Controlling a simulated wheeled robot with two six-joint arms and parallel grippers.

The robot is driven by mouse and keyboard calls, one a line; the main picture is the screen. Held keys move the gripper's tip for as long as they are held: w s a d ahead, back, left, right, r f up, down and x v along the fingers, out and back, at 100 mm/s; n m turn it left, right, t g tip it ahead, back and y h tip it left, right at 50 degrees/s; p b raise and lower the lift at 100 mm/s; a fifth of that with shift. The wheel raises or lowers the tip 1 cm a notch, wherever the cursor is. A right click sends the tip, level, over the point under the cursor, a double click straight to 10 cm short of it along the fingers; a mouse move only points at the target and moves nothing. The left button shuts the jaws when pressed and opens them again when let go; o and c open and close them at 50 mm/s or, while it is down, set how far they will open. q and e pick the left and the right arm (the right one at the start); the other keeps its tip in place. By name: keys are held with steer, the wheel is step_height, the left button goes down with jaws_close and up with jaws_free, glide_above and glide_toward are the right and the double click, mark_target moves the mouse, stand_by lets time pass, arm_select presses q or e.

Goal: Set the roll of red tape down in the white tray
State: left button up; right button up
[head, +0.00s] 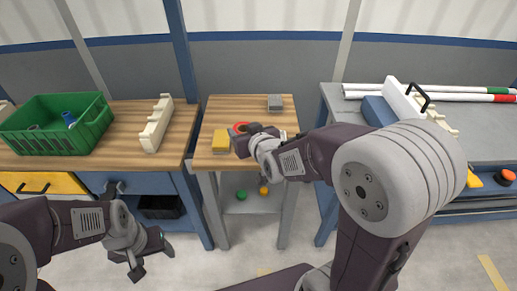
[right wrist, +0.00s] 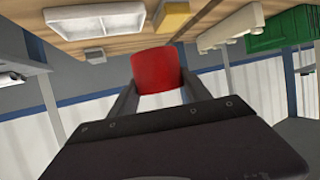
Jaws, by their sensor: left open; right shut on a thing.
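The roll of red tape (right wrist: 157,68) is between the fingers of my right gripper (right wrist: 158,88), which is shut on it. In the head view only part of the red roll (head: 238,128) shows by the right gripper (head: 242,138), above the small wooden-topped table. The white tray (right wrist: 95,20) is on that table in the right wrist view, apart from the roll. In the head view the tray is mostly hidden behind my right gripper and wrist. My left gripper (head: 152,258) is open and empty, low in front of the left bench.
A yellow block (head: 221,141) and a grey block (head: 274,102) are on the small table. A green crate (head: 88,140) and a cream rack (head: 156,125) stand on the left bench. White pipes (head: 455,90) lie on the right bench. Green and orange balls are on the lower shelf.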

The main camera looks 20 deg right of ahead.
steer(key=w+d+f, duration=0.1)
steer(key=w+f, duration=0.1)
steer(key=w, duration=0.1)
steer(key=w+d+f+b, duration=0.1)
steer(key=w+d+f, duration=0.1)
steer(key=w, duration=0.2)
steer(key=w+d+f, duration=0.1)
steer(key=w+f, duration=0.2)
steer(key=shift+w+d+f, duration=0.1)
steer(key=shift+w+d, duration=0.2)
steer(key=shift+d, duration=0.1)
step_height(320, 180, down, 4)
steer(key=shift+r+b, duration=0.1)
steer(key=shift+b, duration=0.65)
steer(key=shift+f, duration=0.2)
steer(key=shift+r, duration=0.1)
steer(key=o, duration=1.5)
steer(key=shift+f, duration=0.2)
steer(key=shift+c, duration=0.2)
